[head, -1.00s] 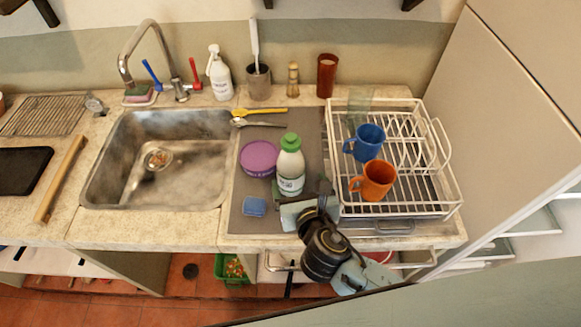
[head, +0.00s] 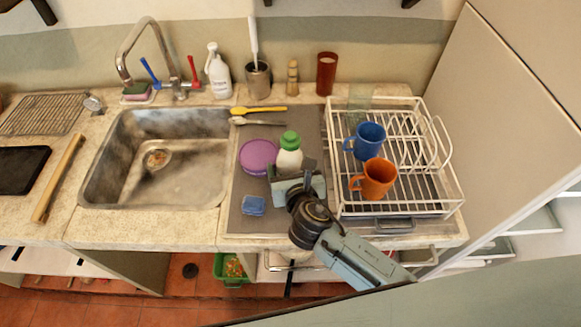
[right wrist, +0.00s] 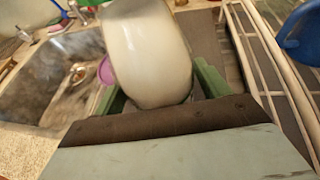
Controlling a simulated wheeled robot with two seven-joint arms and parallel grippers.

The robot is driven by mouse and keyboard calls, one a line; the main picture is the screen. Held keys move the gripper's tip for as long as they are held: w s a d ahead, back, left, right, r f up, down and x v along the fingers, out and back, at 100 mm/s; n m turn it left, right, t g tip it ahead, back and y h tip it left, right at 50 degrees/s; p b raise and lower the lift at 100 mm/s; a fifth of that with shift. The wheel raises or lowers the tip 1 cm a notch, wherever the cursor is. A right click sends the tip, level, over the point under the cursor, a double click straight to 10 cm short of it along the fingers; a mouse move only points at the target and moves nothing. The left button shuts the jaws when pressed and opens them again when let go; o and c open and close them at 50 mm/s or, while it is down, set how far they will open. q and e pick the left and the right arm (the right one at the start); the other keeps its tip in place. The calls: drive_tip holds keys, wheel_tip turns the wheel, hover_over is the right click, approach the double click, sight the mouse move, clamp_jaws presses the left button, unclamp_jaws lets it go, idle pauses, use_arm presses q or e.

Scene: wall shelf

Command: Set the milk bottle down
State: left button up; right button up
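The milk bottle (head: 289,160), white with a green cap, is upright over the grey mat (head: 245,222), right of the purple tub. My right gripper (head: 292,172) is around its body from the front and hides its lower part. In the right wrist view the white bottle (right wrist: 150,55) fills the space between the two green fingers (right wrist: 160,92), which look shut on it. Whether its base touches the mat is hidden. My left gripper is out of view.
A purple tub (head: 257,157) stands close left of the bottle, with a blue sponge (head: 254,205) in front of it. Yellow and grey utensils lie behind. The dish rack (head: 455,192) with blue and orange mugs is at the right, the sink (head: 190,185) at the left.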

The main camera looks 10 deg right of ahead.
drive_tip(key=c, duration=1.3)
